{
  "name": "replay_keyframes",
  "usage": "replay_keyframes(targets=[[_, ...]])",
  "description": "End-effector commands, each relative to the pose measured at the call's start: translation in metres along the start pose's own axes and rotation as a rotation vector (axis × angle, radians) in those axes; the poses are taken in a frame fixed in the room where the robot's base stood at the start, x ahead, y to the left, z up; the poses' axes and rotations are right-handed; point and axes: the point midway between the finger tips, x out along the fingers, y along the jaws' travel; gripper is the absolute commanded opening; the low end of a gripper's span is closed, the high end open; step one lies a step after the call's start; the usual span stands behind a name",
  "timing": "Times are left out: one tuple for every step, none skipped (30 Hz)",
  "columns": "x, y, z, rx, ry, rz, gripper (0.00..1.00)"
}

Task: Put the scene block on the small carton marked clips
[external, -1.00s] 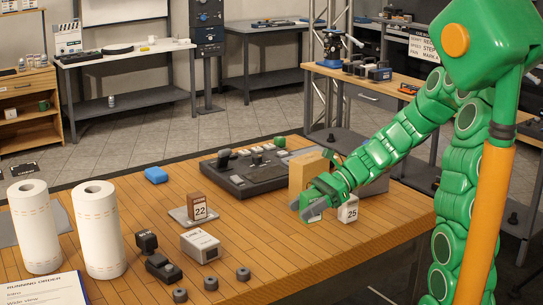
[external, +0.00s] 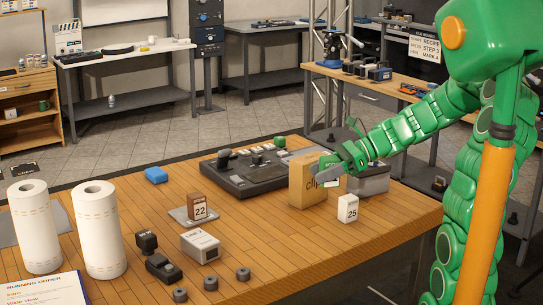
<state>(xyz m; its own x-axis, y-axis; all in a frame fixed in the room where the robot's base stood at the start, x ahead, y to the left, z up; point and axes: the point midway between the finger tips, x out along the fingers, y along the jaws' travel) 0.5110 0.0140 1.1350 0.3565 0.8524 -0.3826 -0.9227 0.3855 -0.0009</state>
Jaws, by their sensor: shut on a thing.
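My gripper (external: 329,168) is shut on a small block (external: 332,183) with a pale face. The fingers cover much of it, and any marking on it is too small to read; I take it to be the scene block. The brown carton (external: 303,188) marked "clips" stands upright on the wooden table. The gripper and block overlap the carton's right side and upper part in the picture. The block is up off the table, and I cannot tell whether it touches the carton.
A white block marked 25 (external: 348,209) stands right of the carton. A brown block marked 22 (external: 197,205) stands on a grey pad to the left. A dark control console (external: 241,175) lies behind left, and a grey box (external: 372,181) behind right. The front middle of the table (external: 280,235) is clear.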

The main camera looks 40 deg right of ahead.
Motion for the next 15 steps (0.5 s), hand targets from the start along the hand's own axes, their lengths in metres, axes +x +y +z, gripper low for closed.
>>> replay_keyframes(targets=[[-0.010,-0.016,0.009,0.013,-0.001,-0.045,0.14],[-0.016,-0.026,0.013,0.023,-0.001,-0.072,0.14],[-0.025,-0.039,0.020,0.037,0.000,-0.109,0.14],[-0.031,-0.048,0.026,0.048,0.000,-0.136,0.14],[-0.037,-0.057,0.031,0.059,0.000,-0.161,0.14],[-0.045,-0.067,0.037,0.074,0.001,-0.193,0.14],[-0.051,-0.074,0.042,0.083,0.001,-0.215,0.14],[-0.057,-0.081,0.047,0.092,0.001,-0.236,0.14],[-0.064,-0.089,0.053,0.102,0.000,-0.263,0.14],[-0.069,-0.095,0.057,0.110,0.000,-0.279,0.14],[-0.073,-0.099,0.061,0.116,0.001,-0.294,0.14],[-0.079,-0.104,0.065,0.126,0.001,-0.311,0.14],[-0.082,-0.107,0.068,0.131,0.001,-0.321,0.14],[-0.085,-0.110,0.070,0.136,0.001,-0.330,0.14],[-0.088,-0.113,0.073,0.141,0.001,-0.341,0.14]])
